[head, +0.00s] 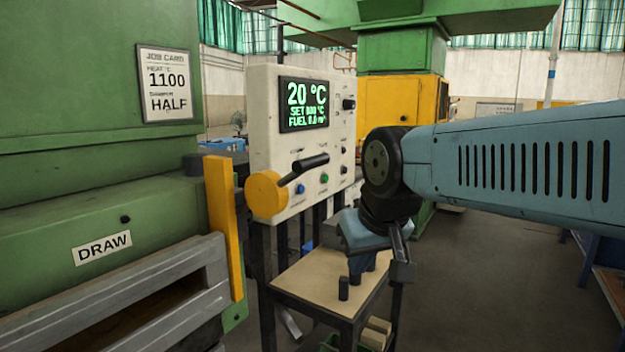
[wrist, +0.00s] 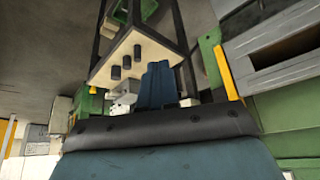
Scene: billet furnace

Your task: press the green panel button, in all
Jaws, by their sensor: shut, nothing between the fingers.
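The pale control panel (head: 262,95) stands in the middle of the head view, facing me. Its green button (head: 324,178) sits low on the face, right of a blue button (head: 300,189). The green button is in clear view and nothing touches it. My gripper (head: 356,272) hangs fingers down, right of and below the button, apart from it. Its fingers are together and empty above the small table. In the wrist view the fingers (wrist: 158,83) also show closed side by side; I cannot make out the green button there.
A yellow disc (head: 265,194) with a black-handled lever (head: 308,163) juts out left of the buttons. The display (head: 303,104) reads 20 °C. Dark short cylinders (wrist: 126,62) stand on the small table (head: 310,272) below. The green furnace (head: 90,200) fills the left.

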